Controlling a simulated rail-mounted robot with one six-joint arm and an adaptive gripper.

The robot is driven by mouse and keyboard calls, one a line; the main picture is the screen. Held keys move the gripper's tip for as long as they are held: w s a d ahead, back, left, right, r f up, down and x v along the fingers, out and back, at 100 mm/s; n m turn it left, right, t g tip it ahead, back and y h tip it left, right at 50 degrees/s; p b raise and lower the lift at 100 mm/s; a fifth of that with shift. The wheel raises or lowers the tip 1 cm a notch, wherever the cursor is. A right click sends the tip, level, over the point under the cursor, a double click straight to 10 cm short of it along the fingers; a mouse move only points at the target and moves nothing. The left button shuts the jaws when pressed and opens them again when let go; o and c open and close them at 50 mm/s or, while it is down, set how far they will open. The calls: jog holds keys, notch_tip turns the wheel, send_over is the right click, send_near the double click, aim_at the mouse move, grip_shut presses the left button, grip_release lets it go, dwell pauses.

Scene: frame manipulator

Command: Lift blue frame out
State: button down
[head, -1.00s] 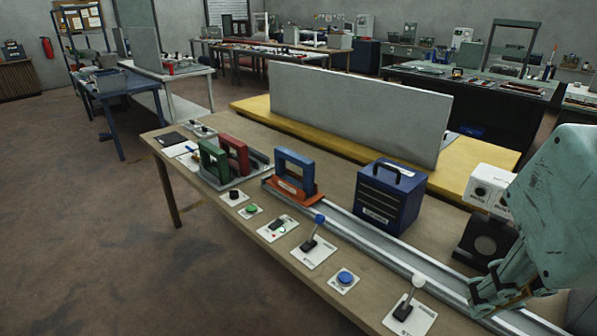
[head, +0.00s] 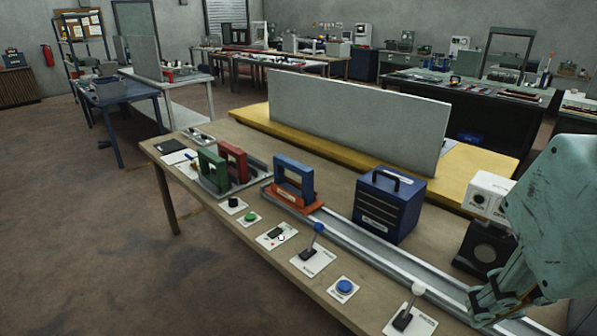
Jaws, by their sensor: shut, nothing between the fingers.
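The blue frame (head: 294,178) stands upright in an orange holder (head: 293,200) at the far left end of the metal rail. My gripper (head: 488,305) is at the lower right, low over the near end of the rail and well apart from the blue frame. Its fingers look shut and hold nothing that I can see. My pale green arm link hides part of the lower right.
Green (head: 213,168) and red (head: 233,161) frames stand in a grey tray left of the blue frame. A dark blue box (head: 389,205) stands behind the rail (head: 375,250). Levers (head: 313,243) and a blue button (head: 344,287) line the front edge. A grey panel (head: 355,118) stands behind.

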jog(key=c, duration=2.1)
grip_release()
jog(key=shift+c, duration=0.2)
